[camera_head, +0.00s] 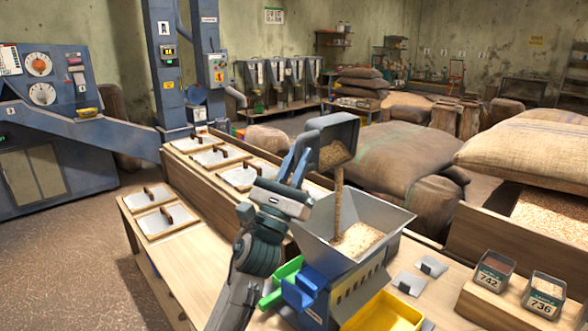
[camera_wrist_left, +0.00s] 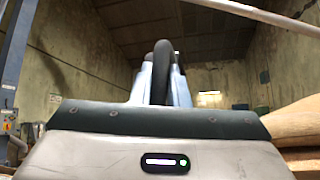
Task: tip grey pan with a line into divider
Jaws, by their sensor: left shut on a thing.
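The grey pan (camera_head: 345,130) is tipped above the divider (camera_head: 320,222), its open side facing right and down. A stream of grain (camera_head: 338,200) falls from it into the divider's grey hopper, where a heap of grain (camera_head: 358,240) lies. I cannot make out a line on the pan. My left gripper (camera_head: 299,158) is shut on the pan's handle, left of the hopper and above it. In the left wrist view the fingers (camera_wrist_left: 160,85) close around a dark curved handle (camera_wrist_left: 161,68). My right gripper is not in view.
A yellow tray (camera_head: 385,315) stands before the divider; green (camera_head: 284,272) and blue (camera_head: 300,290) trays stand at its left. Small grey plates (camera_head: 408,283) and cups marked 742 (camera_head: 492,272) and 736 (camera_head: 543,295) are at right. Lidded bins (camera_head: 222,157) line the bench behind.

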